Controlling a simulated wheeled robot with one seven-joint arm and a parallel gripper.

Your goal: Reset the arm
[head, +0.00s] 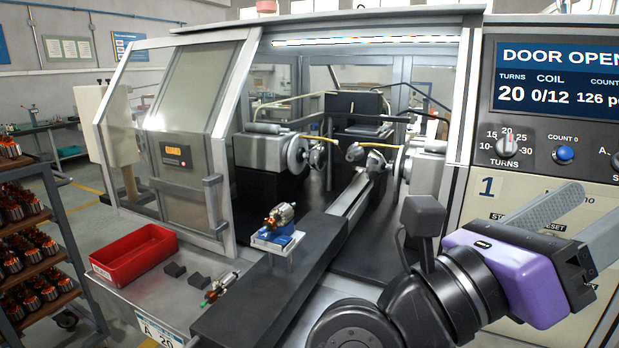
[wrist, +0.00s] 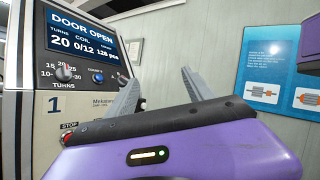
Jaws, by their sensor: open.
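My arm reaches across the lower right of the head view. My gripper (head: 597,222), with its purple body, is at the right edge in front of the machine's control panel (head: 540,150). In the wrist view the gripper (wrist: 162,84) is also open and empty. The panel (wrist: 75,80) stands to its left there, with a screen reading "DOOR OPEN", 20 turns and coil 0/12.
The winding machine's door (head: 195,130) is open. An armature (head: 280,217) sits on a small blue and white stand on the dark rail. A red bin (head: 133,258) is at the left of the bench. A rack of armatures (head: 25,240) stands far left. A wall poster (wrist: 280,75) is at right.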

